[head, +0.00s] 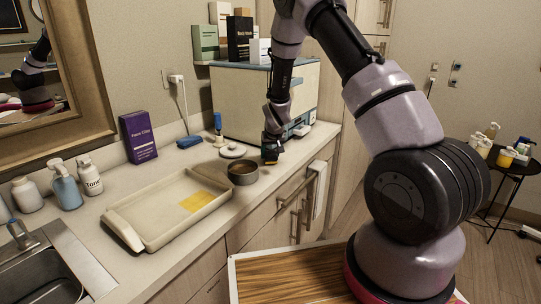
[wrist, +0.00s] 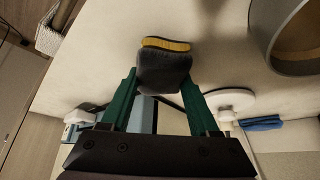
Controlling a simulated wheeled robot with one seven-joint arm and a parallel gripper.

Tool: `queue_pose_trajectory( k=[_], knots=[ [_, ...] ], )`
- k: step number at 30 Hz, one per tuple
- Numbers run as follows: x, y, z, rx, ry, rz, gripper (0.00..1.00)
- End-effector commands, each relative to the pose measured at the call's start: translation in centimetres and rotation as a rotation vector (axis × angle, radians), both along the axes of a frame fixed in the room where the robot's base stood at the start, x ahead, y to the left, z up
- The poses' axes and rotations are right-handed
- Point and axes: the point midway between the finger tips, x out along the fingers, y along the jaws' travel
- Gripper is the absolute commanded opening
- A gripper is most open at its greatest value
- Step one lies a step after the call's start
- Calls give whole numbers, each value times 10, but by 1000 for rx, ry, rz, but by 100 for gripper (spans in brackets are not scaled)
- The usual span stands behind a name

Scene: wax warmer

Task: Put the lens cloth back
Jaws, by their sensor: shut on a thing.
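My gripper (wrist: 165,80) is shut on a small dark grey block with a yellow edge (wrist: 178,44), held between its green fingers in the wrist view. In the head view my gripper (head: 270,150) is low over the counter, just right of the round metal pot, and the block's yellow edge shows beneath it. I cannot tell whether the block touches the counter. A flat yellow patch (head: 205,201) lies in the right part of the cream tray (head: 125,213). I cannot tell from its look whether the block or the patch is the lens cloth.
The metal pot (head: 242,173) is close to my gripper, and it also shows in the wrist view (wrist: 301,42). A white dish (head: 232,151) and a large boxy appliance (head: 240,100) stand behind. A purple box (head: 138,137) and bottles (head: 66,184) line the wall. A white towel (head: 320,188) hangs in front.

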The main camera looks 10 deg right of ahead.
Motion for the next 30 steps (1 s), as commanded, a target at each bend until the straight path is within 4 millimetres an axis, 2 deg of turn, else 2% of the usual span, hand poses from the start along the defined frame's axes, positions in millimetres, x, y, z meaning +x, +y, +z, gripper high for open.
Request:
queue_pose_trajectory(
  k=[1,11,12,14,15,25,30],
  knots=[
    [0,0,-5,0,0,0,0],
    [0,0,-8,0,-1,0,0],
    [0,0,-8,0,-1,0,65],
    [0,0,-8,0,-1,0,88],
    [0,0,-8,0,-1,0,91],
    [0,0,-5,0,-2,0,91],
    [-9,1,14,0,-3,1,91]
  ],
)
